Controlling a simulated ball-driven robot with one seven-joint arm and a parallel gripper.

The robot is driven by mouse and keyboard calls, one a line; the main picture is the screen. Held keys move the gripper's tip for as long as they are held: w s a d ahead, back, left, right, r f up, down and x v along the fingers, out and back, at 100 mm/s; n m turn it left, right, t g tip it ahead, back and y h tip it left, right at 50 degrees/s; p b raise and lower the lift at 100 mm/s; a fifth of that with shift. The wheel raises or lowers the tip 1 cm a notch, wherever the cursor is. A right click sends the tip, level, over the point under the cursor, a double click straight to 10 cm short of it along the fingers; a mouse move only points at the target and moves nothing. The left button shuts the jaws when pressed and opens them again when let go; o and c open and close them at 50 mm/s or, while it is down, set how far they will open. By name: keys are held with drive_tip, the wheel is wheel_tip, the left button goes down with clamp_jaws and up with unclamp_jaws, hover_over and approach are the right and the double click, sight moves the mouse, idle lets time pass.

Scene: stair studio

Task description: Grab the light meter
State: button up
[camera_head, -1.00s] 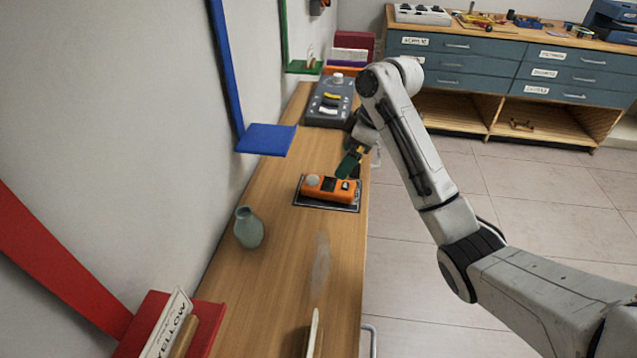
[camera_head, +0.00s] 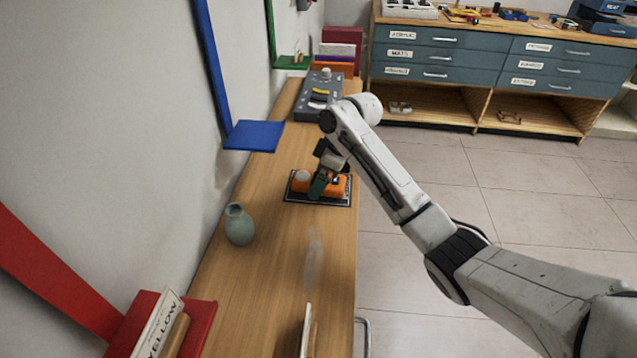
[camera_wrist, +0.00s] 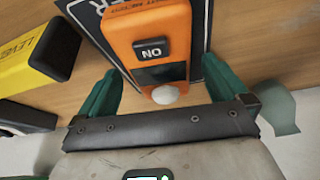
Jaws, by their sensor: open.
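The light meter (camera_head: 339,187) is an orange box with a pale dome, lying on a dark labelled mat (camera_head: 320,202) on the wooden counter. My gripper (camera_head: 317,190) is over it and hides its middle in the head view. In the wrist view the light meter (camera_wrist: 150,28) shows its dark ON button and white dome, with part of it beyond the top edge. My gripper (camera_wrist: 160,68) is open, with one green finger on each side of the meter's dome end. I cannot tell whether the fingers touch it or how deep they reach.
A grey-green vase (camera_head: 239,226) stands on the counter nearer me. A grey console (camera_head: 318,97) is farther back. A blue wall shelf (camera_head: 254,135) juts out on the left. The wrist view shows a yellow, black-ended level (camera_wrist: 35,50) at left. The counter in front of the mat is mostly clear.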

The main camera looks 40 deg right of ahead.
drive_tip(key=c, duration=1.2)
drive_tip(key=shift+r, duration=0.2)
